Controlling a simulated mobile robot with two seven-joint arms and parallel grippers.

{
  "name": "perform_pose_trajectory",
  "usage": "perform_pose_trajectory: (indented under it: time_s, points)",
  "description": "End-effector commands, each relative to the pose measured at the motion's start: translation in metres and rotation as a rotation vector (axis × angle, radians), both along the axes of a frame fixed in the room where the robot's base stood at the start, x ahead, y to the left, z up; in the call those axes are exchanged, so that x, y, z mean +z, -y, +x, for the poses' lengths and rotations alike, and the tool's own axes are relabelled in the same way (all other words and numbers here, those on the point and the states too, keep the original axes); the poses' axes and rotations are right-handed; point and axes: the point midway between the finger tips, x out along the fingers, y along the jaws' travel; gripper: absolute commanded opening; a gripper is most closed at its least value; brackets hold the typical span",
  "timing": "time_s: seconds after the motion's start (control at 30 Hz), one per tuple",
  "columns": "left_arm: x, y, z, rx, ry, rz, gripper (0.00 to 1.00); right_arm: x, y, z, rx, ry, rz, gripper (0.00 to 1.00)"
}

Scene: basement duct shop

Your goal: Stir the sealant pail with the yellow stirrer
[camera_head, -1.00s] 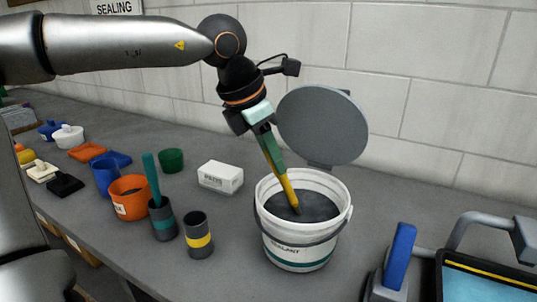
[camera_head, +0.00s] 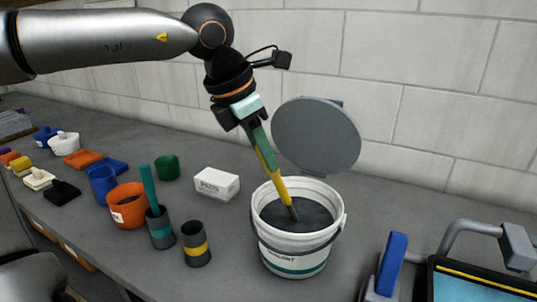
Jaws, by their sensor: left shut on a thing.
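The white sealant pail (camera_head: 294,259) stands open on the bench with dark grey sealant (camera_head: 310,213) inside. Its round grey lid (camera_head: 316,136) stands upright behind it. My left gripper (camera_head: 254,132) is above the pail's back left rim, shut on the yellow stirrer (camera_head: 273,175). The stirrer tilts, and its dark lower end reaches down to the sealant. I cannot tell how deep the tip is. My right gripper does not show.
Left of the pail stand a yellow-banded cup (camera_head: 196,250), a teal-banded cup (camera_head: 160,234) holding a teal stick (camera_head: 151,187), an orange pot (camera_head: 126,214) and a white box (camera_head: 217,183). A framed device (camera_head: 480,279) with a blue handle is at right.

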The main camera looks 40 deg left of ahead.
Motion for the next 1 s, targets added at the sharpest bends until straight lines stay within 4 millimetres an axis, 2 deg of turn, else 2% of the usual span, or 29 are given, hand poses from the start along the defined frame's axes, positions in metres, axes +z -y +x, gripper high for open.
perform_pose_trajectory:
  time_s: [0.03, 0.27, 0.7, 1.0]
  points:
    - [0.007, 0.000, -0.002, 0.000, 0.002, -0.001, 0.00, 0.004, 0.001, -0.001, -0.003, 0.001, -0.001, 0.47]
    - [0.024, -0.002, -0.008, 0.000, 0.002, -0.001, 0.00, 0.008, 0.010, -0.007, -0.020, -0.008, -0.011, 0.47]
    - [0.056, -0.006, -0.022, 0.000, 0.001, -0.002, 0.00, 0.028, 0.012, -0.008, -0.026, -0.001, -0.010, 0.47]
    - [0.063, -0.007, -0.025, 0.000, 0.001, -0.001, 0.00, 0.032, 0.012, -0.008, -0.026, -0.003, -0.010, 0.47]
